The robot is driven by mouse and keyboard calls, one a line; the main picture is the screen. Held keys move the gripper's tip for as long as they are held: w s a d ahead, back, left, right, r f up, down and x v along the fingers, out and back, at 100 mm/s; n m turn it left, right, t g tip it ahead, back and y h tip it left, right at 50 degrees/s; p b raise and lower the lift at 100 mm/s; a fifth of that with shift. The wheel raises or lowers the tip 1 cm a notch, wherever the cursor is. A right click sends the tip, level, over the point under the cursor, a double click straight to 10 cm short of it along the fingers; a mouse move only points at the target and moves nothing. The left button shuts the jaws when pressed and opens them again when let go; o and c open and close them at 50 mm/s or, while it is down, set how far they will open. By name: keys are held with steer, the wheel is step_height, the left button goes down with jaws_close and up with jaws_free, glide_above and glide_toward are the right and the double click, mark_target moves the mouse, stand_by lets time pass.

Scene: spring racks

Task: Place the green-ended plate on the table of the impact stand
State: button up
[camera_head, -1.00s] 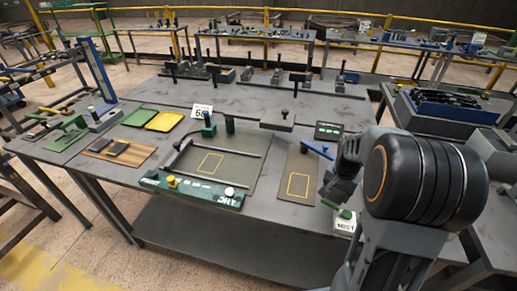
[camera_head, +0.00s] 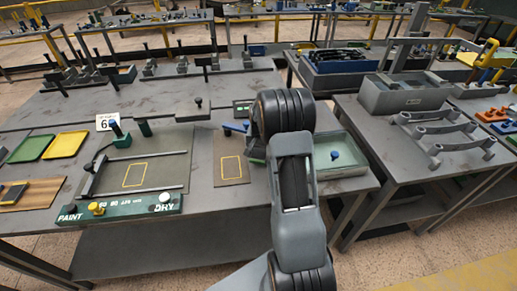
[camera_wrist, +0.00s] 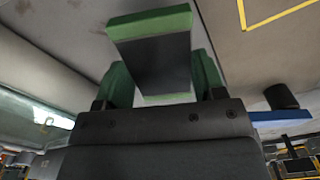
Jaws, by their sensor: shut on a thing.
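In the wrist view my gripper (camera_wrist: 160,78) is shut on the green-ended plate (camera_wrist: 152,60), a flat dark piece with a green band at each end. The green fingers stand on either side of it, and it appears clear of the grey table below. In the head view my arm hides the gripper and most of the plate. A tall grey upright (camera_head: 411,38) stands behind a grey box on the right-hand table; I cannot tell whether it belongs to the impact stand.
A glass-sided tray (camera_head: 345,166) with a blue knob is right of my arm. A yellow-marked plate (camera_head: 230,172) and a larger marked board (camera_head: 172,152) lie left. Grey curved bars (camera_head: 455,128) lie on the right-hand table. A floor gap separates the tables.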

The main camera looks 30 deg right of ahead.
mark_target(258, 150)
steer(key=shift+w+d+f+p, duration=0.25)
steer(key=shift+w+f, duration=0.2)
steer(key=shift+w, duration=0.2)
steer(key=shift+w+d+f+p, duration=0.15)
steer(key=shift+w+d+f, duration=0.1)
steer(key=shift+w+f, duration=0.25)
steer(key=shift+w+d+f, duration=0.15)
steer(key=shift+w+f, duration=0.05)
steer(key=shift+w, duration=0.2)
steer(key=shift+f, duration=0.1)
steer(key=shift+f, duration=0.1)
steer(key=o, duration=1.2)
steer(key=shift+s, duration=0.1)
steer(key=shift+o, duration=0.2)
